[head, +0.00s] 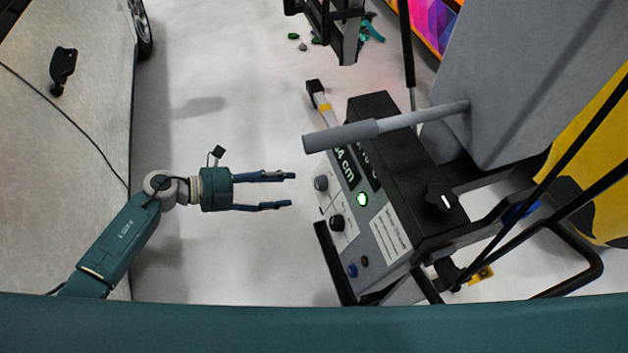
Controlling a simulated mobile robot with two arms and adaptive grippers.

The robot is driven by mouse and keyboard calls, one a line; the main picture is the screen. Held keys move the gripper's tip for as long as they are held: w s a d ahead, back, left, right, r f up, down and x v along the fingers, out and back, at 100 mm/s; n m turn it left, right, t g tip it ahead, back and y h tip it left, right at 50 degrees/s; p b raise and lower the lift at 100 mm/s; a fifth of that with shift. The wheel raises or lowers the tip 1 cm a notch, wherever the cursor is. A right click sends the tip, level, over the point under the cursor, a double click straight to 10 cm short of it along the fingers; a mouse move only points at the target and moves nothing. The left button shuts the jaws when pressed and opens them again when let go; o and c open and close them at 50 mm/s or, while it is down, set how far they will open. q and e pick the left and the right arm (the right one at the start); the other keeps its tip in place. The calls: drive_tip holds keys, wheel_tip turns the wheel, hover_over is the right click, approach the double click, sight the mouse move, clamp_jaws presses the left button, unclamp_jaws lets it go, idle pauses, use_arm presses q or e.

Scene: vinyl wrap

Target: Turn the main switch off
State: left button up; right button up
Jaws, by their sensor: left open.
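The control box (408,203) is black and grey, with a tilted front panel of dials, displays and buttons. A black rotary knob (438,199) with a white mark sits on its top. The panel bears a grey dial (321,183), a black dial (337,223), a lit green-white button (362,199), a blue button (352,271) and a small reddish-brown button (365,261). No readable label tells which is the main switch. My left gripper (291,190) is open and empty, left of the panel and apart from it, fingers pointing right.
A grey bar handle (360,134) crosses above the box's far end. A large grey panel (530,75) and yellow sheet (600,160) stand at the right, with black tubes below. A white vehicle side (70,150) is at the left. Pale floor (215,70) lies clear between.

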sight(317, 184)
use_arm(q)
drive_tip(key=p+x, duration=0.1)
drive_tip(key=x, duration=0.9)
drive_tip(key=shift+w+a, duration=0.1)
drive_tip(key=shift+w, duration=0.05)
drive_tip(key=c, duration=1.2)
